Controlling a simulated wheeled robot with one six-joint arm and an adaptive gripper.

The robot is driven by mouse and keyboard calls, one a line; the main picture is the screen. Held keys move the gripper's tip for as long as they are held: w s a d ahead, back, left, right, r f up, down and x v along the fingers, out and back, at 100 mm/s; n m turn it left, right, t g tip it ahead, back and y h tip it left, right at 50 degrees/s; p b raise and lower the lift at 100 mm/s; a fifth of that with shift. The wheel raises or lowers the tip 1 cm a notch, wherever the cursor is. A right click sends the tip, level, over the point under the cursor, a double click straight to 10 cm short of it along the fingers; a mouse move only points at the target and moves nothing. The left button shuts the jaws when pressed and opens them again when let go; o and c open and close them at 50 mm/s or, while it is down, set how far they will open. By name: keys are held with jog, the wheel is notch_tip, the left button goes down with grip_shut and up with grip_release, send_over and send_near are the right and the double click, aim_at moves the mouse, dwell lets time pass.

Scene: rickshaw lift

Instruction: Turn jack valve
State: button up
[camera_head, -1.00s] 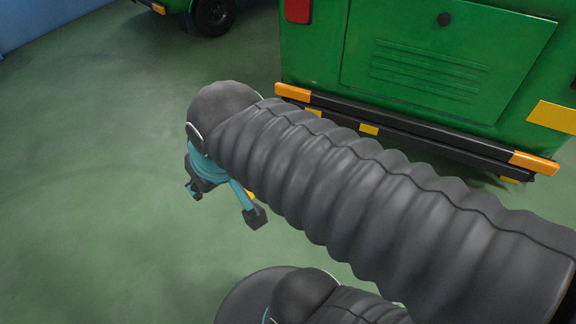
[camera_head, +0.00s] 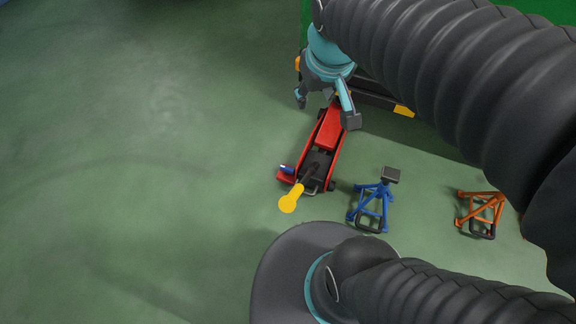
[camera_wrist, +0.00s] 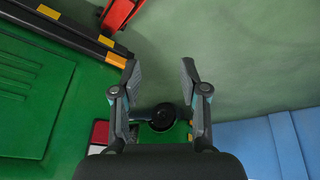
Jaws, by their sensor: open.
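A red floor jack (camera_head: 329,130) lies on the green floor in the head view, its far end hidden near the rickshaw. Its handle ends in a yellow tip (camera_head: 290,198). A small blue part (camera_head: 287,168) sticks out at the jack's left near end; I cannot tell for sure that it is the valve. My gripper (camera_head: 326,108) is open and empty, in line with the jack's far part in the head view. Its two fingers stand apart in the wrist view (camera_wrist: 159,72). Part of the red jack (camera_wrist: 118,12) shows at the top edge there, away from the fingers.
A blue jack stand (camera_head: 370,205) and an orange one (camera_head: 483,212) stand right of the jack. The green rickshaw (camera_wrist: 35,90) fills the wrist view's left. A wheel (camera_wrist: 162,117) and a blue wall (camera_wrist: 265,145) show beyond. The floor left of the jack is clear.

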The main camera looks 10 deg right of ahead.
jog(key=w+f+n+g+b, duration=0.2)
jog(key=w+f, duration=0.5)
jog(key=w, duration=0.4)
jog(key=n+g+h+b, duration=0.1)
jog(key=n+g, duration=0.1)
jog(key=n, duration=0.1)
send_over(287, 167)
jog(key=s+a, duration=0.2)
jog(key=s, duration=0.1)
notch_tip(287, 167, down, 12)
jog(key=w+a+f+n+g+h+b, duration=0.1)
jog(key=w+f, duration=0.1)
jog(key=f, duration=0.9)
jog(key=w+a+f+n+g+b, duration=0.1)
jog(key=w+f+n, duration=0.1)
jog(key=f, duration=0.8)
jog(key=w+a+f+n+g+h+b, duration=0.1)
jog(key=w+f, duration=0.1)
jog(key=f, duration=0.9)
jog(key=x, duration=1.4)
jog(key=shift+d+r, duration=0.1)
jog(key=shift+d, duration=0.2)
grip_shut()
